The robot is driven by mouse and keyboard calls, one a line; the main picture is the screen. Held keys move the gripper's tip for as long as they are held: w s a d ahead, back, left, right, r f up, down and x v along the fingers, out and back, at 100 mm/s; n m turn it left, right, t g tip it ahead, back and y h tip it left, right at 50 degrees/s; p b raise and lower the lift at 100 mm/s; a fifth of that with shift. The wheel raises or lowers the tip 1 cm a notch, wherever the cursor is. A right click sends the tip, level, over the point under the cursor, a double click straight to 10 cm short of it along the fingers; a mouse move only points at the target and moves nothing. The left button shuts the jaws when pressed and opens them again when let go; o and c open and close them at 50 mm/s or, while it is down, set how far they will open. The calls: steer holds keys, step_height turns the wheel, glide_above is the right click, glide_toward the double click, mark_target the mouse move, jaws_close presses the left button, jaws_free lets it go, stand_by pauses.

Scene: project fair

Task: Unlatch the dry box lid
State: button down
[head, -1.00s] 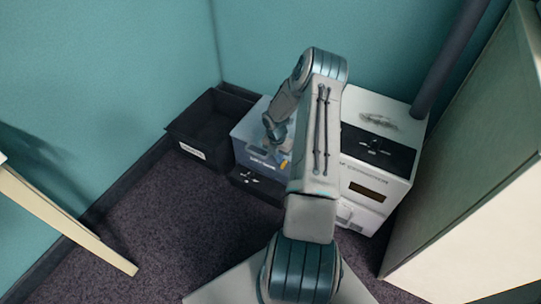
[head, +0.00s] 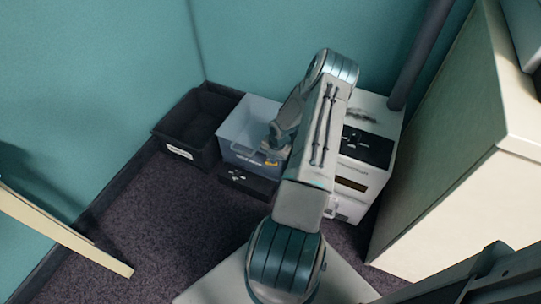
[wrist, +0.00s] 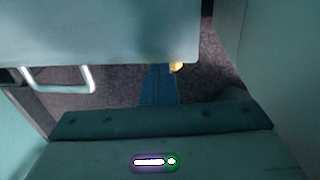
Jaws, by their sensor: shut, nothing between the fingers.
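The dry box (head: 238,148) is a pale blue, see-through box on the floor between a black bin and a white machine. A small yellow latch (head: 271,163) shows on its front side, close to my gripper (head: 273,151). My arm hides the box's right part. I cannot tell the lid clearly from the box walls. In the wrist view, the pale box surface (wrist: 95,28) fills the top. My shut, empty fingers (wrist: 159,84) point at its edge, with the yellow latch (wrist: 177,67) just right of their tips. I cannot tell whether they touch it.
A black bin (head: 180,150) stands left of the box, and a low black unit (head: 245,183) lies before it. The white machine (head: 366,182) is close on the right, with a pale cabinet (head: 440,190) beyond. Carpet is clear at front left. The wrist view shows a metal handle (wrist: 60,84).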

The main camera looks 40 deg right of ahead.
steer(key=shift+s+d+f, duration=0.1)
steer(key=shift+s, duration=0.1)
stand_by(0.4)
stand_by(0.3)
steer(key=shift+r+p, duration=0.7)
steer(key=shift+r, duration=0.15)
